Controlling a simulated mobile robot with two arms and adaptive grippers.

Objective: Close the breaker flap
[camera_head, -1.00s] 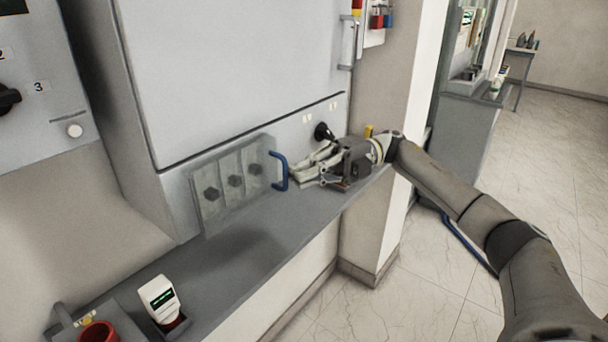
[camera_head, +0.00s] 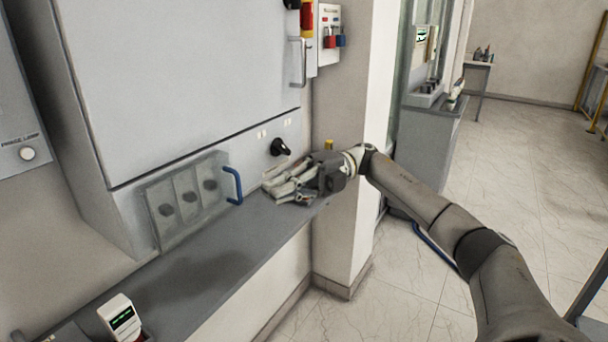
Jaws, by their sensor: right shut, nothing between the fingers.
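The breaker flap (camera_head: 185,198) is a clear panel with several dark knobs showing behind it, low on the grey cabinet front. It appears to lie nearly flush against the cabinet. Its blue handle (camera_head: 235,186) stands out at its right edge. My right gripper (camera_head: 272,190) is shut and empty. It is just right of the blue handle, above the grey ledge, with its fingers pointing left and a small gap between them and the handle. My left gripper is not in view.
A black rotary knob (camera_head: 281,147) sits on the cabinet just above my right gripper. The grey ledge (camera_head: 215,250) runs below the flap. A white device with a green display (camera_head: 121,317) stands at lower left. A wall pillar (camera_head: 345,230) is to the right, with open floor beyond.

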